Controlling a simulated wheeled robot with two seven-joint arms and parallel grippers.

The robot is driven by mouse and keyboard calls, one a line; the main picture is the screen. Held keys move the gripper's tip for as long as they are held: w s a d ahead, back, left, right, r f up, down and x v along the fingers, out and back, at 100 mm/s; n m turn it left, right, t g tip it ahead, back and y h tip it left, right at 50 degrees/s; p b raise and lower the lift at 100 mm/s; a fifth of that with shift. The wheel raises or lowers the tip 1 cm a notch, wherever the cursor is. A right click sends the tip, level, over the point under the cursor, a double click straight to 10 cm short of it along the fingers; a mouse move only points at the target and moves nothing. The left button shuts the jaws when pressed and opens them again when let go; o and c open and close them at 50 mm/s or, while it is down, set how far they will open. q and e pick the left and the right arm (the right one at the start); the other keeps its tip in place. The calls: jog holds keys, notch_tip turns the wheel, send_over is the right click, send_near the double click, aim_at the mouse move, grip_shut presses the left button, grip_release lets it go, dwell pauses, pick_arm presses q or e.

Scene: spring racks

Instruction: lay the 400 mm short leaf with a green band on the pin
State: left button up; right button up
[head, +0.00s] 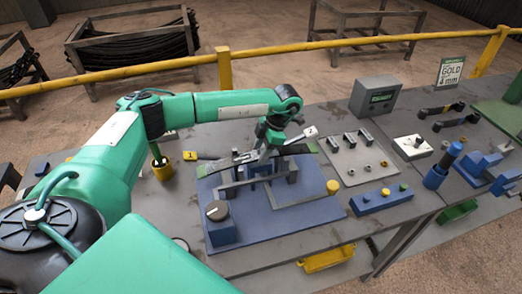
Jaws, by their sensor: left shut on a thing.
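My left gripper (262,147) reaches in from the left and is above the blue fixture (305,212). The pin is not clear, hidden by the gripper and leaf. My right gripper is not in view.
A blue block with a dial (219,226) stands at the fixture's front left corner. A pale plate (357,160) with several small parts lies to the right, behind a blue button box (382,200). A grey box (374,98) stands behind. A yellow rail (350,42) runs behind the bench.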

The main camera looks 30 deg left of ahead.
pick_arm(q)
jog(key=shift+f, duration=0.3)
jog(key=o, duration=1.2)
jog(key=shift+c, duration=0.2)
jog(key=o, duration=0.5)
jog(key=shift+f, duration=0.1)
jog(key=shift+r, duration=0.2)
notch_tip(320, 180, up, 7)
jog(key=p, duration=0.3)
jog(key=shift+f, duration=0.1)
